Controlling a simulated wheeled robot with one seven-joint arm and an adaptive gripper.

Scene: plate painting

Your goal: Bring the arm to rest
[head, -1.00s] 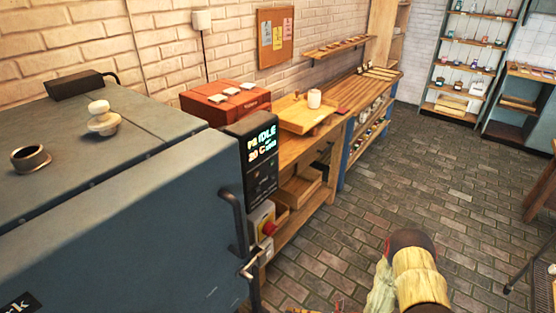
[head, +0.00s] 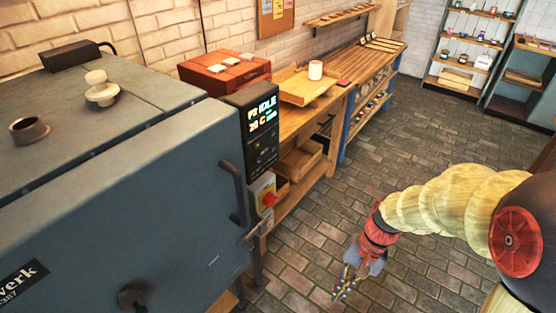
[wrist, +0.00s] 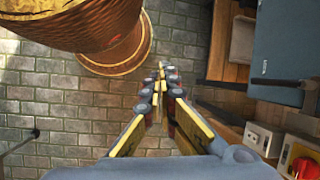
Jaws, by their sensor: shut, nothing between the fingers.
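My gripper (head: 343,284) hangs low over the brick floor at the lower right of the head view, pointing down. It is empty, to the right of the kiln and apart from it. In the wrist view my gripper (wrist: 160,72) has its yellow-sided fingers meeting at the tips, with only floor bricks beyond. My arm (head: 440,203), in pale yellow segmented covers, reaches in from the right edge of the head view and bends down at a red wrist.
A blue-grey kiln (head: 120,200) with a display panel (head: 262,125) fills the left. Shelves (head: 470,45) stand at the back. The brick floor (head: 420,140) between is clear.

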